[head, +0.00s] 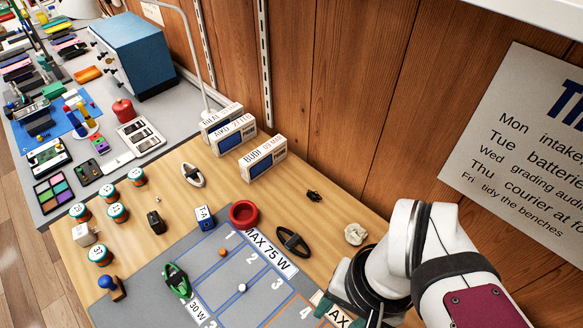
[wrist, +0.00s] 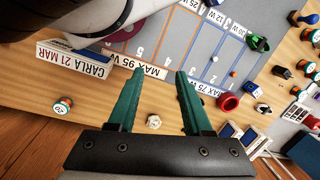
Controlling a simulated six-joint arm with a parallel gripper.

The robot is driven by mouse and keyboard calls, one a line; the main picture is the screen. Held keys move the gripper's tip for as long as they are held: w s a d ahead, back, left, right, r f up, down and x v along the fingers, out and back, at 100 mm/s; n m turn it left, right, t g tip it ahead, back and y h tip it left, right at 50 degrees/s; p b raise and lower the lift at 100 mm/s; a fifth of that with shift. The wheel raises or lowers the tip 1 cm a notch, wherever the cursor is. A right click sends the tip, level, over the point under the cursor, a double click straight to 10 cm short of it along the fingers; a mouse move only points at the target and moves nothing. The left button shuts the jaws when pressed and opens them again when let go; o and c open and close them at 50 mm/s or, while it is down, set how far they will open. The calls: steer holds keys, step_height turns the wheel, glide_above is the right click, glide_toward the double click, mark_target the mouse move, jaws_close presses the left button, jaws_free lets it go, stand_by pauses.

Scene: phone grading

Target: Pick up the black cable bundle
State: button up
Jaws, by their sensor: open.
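The black cable bundle (head: 293,241) is a flat dark loop on the wooden bench, just right of the red ring and beside the MAX 75 W label. I cannot make it out in the wrist view, where the right finger covers the area in which it would lie. My gripper (wrist: 158,68) is open with two green fingers and nothing between them. It hangs over the bench near the MAX 95 W label, to the right of the bundle in the head view, apart from it.
A red ring (head: 243,213) lies beside the bundle. A crumpled white lump (head: 356,234) and a small black item (head: 314,195) lie nearby. A green bundle (head: 177,282) sits on the grey marked mat (head: 262,300). A white bundle (head: 193,175) and white boxes (head: 263,157) stand farther back.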

steer(key=o, duration=0.3)
steer(key=shift+a, duration=0.1)
